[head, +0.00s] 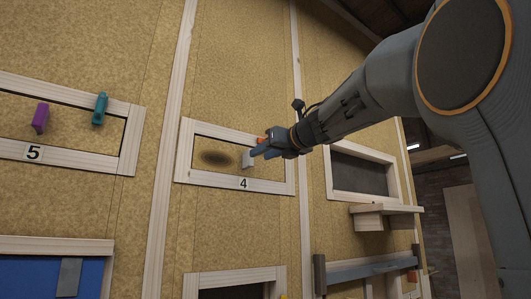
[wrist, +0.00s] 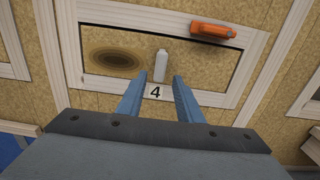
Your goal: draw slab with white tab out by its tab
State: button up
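The slab (head: 215,157) has a tan speckled face with a dark oval patch and sits in a pale wooden frame marked 4. It also shows in the wrist view (wrist: 110,60). Its white tab (wrist: 160,65) stands out from the slab's face, right of the dark patch. It also shows in the head view (head: 247,161), partly covered by my gripper (head: 256,153). In the wrist view my gripper (wrist: 160,78) is open, with a blue finger on either side of the tab's line. The tab appears just beyond the fingertips; I cannot tell whether they overlap it in depth.
An orange clip (wrist: 213,31) sits at the slab's top edge, close to my gripper. At left, a slot marked 5 has a purple tab (head: 40,118) and a teal clip (head: 100,108). A wooden ledge (head: 385,211) juts out at lower right. A blue panel (head: 38,277) is at lower left.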

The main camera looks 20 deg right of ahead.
aim_at(252, 159)
jog(key=p+x, duration=0.2)
jog(key=x, duration=0.5)
jog(key=shift+f+p, duration=0.1)
jog(key=shift+p, duration=0.25)
grip_shut()
